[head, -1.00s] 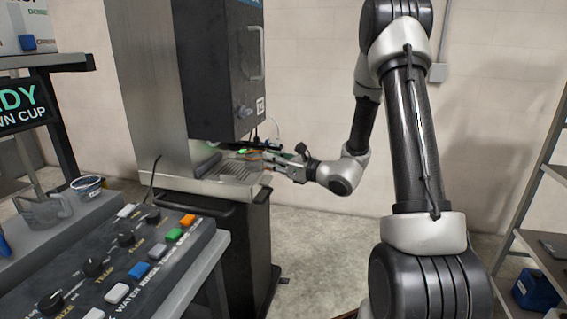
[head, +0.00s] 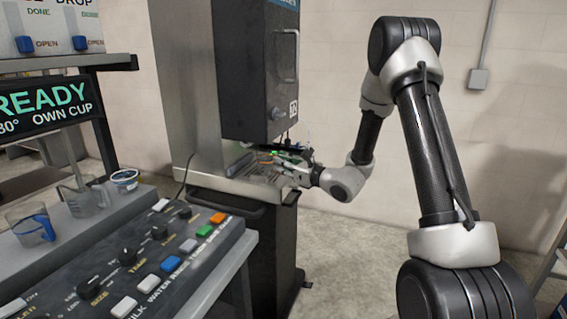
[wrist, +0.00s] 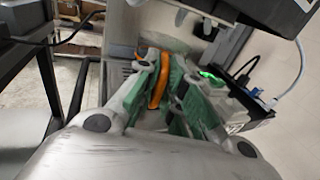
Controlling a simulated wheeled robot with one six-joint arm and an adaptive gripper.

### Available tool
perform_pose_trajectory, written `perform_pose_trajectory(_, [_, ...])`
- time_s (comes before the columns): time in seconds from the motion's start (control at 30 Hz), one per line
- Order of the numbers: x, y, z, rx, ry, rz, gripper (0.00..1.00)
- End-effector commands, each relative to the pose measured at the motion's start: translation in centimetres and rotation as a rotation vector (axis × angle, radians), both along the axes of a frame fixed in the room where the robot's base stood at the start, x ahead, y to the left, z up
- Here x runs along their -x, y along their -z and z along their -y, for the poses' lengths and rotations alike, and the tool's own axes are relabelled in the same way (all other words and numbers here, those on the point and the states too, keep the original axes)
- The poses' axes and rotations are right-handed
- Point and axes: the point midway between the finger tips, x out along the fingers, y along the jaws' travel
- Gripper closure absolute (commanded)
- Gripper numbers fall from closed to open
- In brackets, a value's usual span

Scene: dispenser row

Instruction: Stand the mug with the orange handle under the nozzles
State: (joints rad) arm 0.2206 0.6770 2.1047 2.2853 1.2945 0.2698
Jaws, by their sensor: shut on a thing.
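My gripper (wrist: 160,85) is shut on the orange handle (wrist: 156,88) of the mug. Part of a pale grey mug body (wrist: 168,42) shows beyond the fingers in the wrist view. In the head view my gripper (head: 281,163) reaches in from the right, over the metal drip tray (head: 262,178) under the black dispenser head (head: 258,75). A bit of the orange handle (head: 264,153) shows there; the mug body is hard to make out. Pale stubs that may be nozzles (wrist: 181,17) show at the top of the wrist view. I cannot tell whether the mug touches the tray.
A button panel (head: 150,262) stands at the front left. A clear cup with a blue handle (head: 31,225), a clear jug (head: 84,198) and a small tub (head: 125,180) stand behind it. A cable (wrist: 290,72) and a green light (wrist: 208,75) are right of the gripper.

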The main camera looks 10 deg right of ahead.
Motion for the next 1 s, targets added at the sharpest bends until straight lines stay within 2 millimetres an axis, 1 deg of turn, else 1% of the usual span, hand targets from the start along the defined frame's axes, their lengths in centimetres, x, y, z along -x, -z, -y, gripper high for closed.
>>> perform_pose_trajectory(0.43, [0.0, 0.1, 0.0, 0.000, 0.000, 0.000, 1.00])
perform_pose_trajectory(0.97, [0.0, 1.2, 0.0, 0.001, 0.000, -0.001, 1.00])
perform_pose_trajectory(1.0, [0.0, 1.2, 0.0, 0.000, 0.000, 0.000, 0.88])
